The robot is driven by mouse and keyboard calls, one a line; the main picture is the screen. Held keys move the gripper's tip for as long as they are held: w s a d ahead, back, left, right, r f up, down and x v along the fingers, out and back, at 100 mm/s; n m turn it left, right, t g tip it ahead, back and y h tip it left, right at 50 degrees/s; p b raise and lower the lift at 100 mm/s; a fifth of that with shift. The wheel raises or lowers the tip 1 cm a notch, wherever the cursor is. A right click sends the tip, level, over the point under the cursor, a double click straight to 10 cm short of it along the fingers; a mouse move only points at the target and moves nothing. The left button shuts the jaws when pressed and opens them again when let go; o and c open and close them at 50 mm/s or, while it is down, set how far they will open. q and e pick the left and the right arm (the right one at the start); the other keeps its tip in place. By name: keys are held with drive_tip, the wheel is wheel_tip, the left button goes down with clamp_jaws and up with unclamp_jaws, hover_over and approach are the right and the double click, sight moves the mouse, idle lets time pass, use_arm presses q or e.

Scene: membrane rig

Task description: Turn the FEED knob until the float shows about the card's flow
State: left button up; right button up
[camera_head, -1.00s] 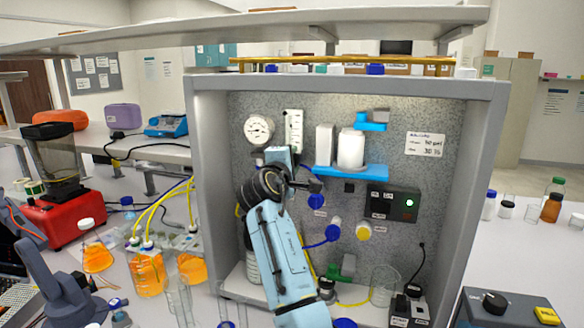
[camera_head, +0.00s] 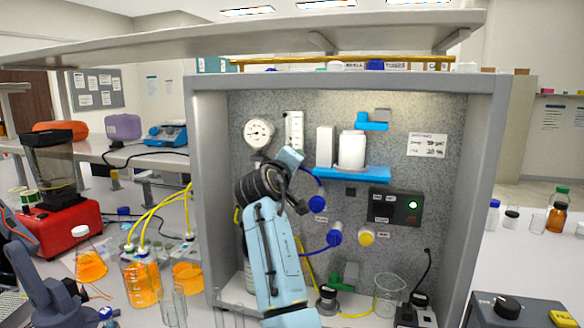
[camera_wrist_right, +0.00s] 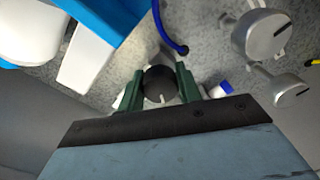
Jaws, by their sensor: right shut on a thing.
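My right gripper (camera_wrist_right: 158,88) has its green fingers either side of a small black knob (camera_wrist_right: 158,82) with a white pointer mark. It is shut on this knob. In the head view the right gripper (camera_head: 290,158) is at the back panel below the flow meter and hides the knob. No FEED label is readable. The flow meter (camera_head: 294,127) is a narrow upright white scale; its float is too small to read. The card (camera_head: 427,145) is white, on the panel's right; its writing is too blurred to read. I do not make out my left gripper.
A round gauge (camera_head: 258,132) is left of the flow meter. A blue shelf (camera_head: 350,173) with white vessels and a black box with a green light (camera_head: 396,206) are to the right. Tubes and a beaker (camera_head: 388,294) are lower.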

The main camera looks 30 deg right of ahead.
drive_tip(key=shift+f, duration=0.1)
idle(0.4)
drive_tip(key=o, duration=1)
